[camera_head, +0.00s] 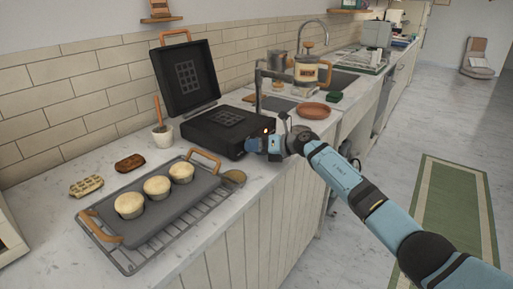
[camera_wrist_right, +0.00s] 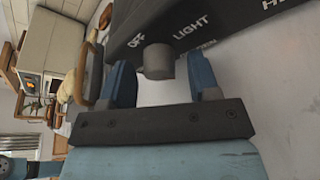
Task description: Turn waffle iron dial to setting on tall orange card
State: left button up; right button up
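The black waffle iron (camera_head: 215,140) stands on the counter with its lid (camera_head: 184,80) raised. A small orange light shows on its front edge near my gripper. In the right wrist view, its grey dial (camera_wrist_right: 158,62) sticks out of the front face, near the words OFF and LIGHT and another cut-off word. My right gripper (camera_head: 266,145) is at the iron's front right corner. Its blue fingers are open, one on each side of the dial, with gaps seeming to show. The dial's pointer is not readable. I see no tall orange card. My left gripper is out of view.
A grey griddle (camera_head: 165,212) with several muffins sits on a wire rack at the front left. A white cup (camera_head: 163,136) stands left of the iron. A terracotta dish (camera_head: 313,111) and a French press (camera_head: 306,74) are behind my right gripper.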

pick_arm(q)
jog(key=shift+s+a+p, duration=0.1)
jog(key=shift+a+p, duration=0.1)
jog(key=shift+p, duration=0.65)
pick_arm(e)
jog(key=v, duration=1.3)
jog(key=shift+s+d, duration=0.15)
jog(key=shift+d, duration=0.2)
jog(key=shift+r, duration=0.1)
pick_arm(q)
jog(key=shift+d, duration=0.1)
pick_arm(e)
jog(key=shift+d, duration=0.1)
